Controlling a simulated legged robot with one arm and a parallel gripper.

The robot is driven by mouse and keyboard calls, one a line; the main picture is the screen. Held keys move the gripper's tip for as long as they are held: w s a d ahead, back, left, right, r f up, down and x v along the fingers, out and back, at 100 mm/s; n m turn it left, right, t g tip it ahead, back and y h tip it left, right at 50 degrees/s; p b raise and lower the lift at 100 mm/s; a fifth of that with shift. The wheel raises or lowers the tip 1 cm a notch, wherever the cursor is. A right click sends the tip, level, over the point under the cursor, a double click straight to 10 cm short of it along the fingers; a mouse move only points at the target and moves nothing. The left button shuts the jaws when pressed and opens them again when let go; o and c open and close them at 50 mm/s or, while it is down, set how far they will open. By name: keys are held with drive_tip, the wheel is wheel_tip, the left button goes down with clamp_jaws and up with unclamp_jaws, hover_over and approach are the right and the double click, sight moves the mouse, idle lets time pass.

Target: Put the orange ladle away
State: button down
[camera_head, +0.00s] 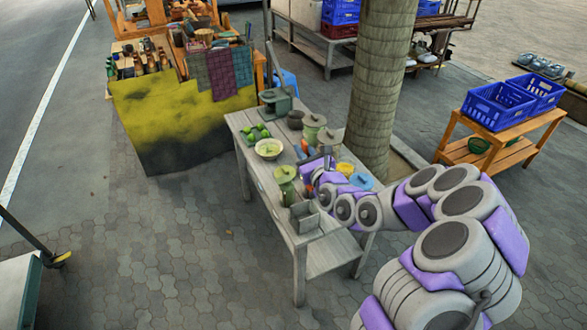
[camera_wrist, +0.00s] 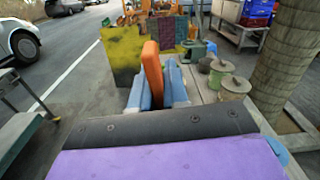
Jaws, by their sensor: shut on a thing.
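My gripper (camera_wrist: 158,78) is shut on the orange ladle (camera_wrist: 152,72). In the wrist view an orange flat-sided part of the ladle stands up between the two blue fingers; its other parts are hidden. In the head view my gripper (camera_head: 312,155) is over the middle of the grey wooden table (camera_head: 247,165), partly hidden by my arm. A small bit of orange shows by the fingers there. I cannot tell whether the ladle touches anything.
On the table are a pale bowl (camera_head: 269,153), green fruit (camera_head: 256,133), a green jar (camera_head: 286,182), an open grey box (camera_head: 304,222), lidded pots (camera_head: 313,127) and a blue dish (camera_head: 361,181). A tree trunk (camera_head: 378,90) stands close behind.

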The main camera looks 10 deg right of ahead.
wheel_tip(320, 180, down, 21)
drive_tip(key=w+a+b, duration=0.2)
drive_tip(key=b, duration=0.3)
drive_tip(key=shift+w+a+f+n, duration=0.15)
drive_tip(key=shift+w+a+n, duration=0.15)
drive_tip(key=shift+w+a, duration=0.1)
idle(0.6)
drive_tip(key=c, duration=1.1)
unclamp_jaws()
drive_tip(key=shift+o, duration=0.2)
drive_tip(key=p+v, duration=0.5)
drive_tip(key=v, duration=1.2)
drive_tip(key=shift+d, duration=0.3)
drive_tip(key=shift+s, duration=0.1)
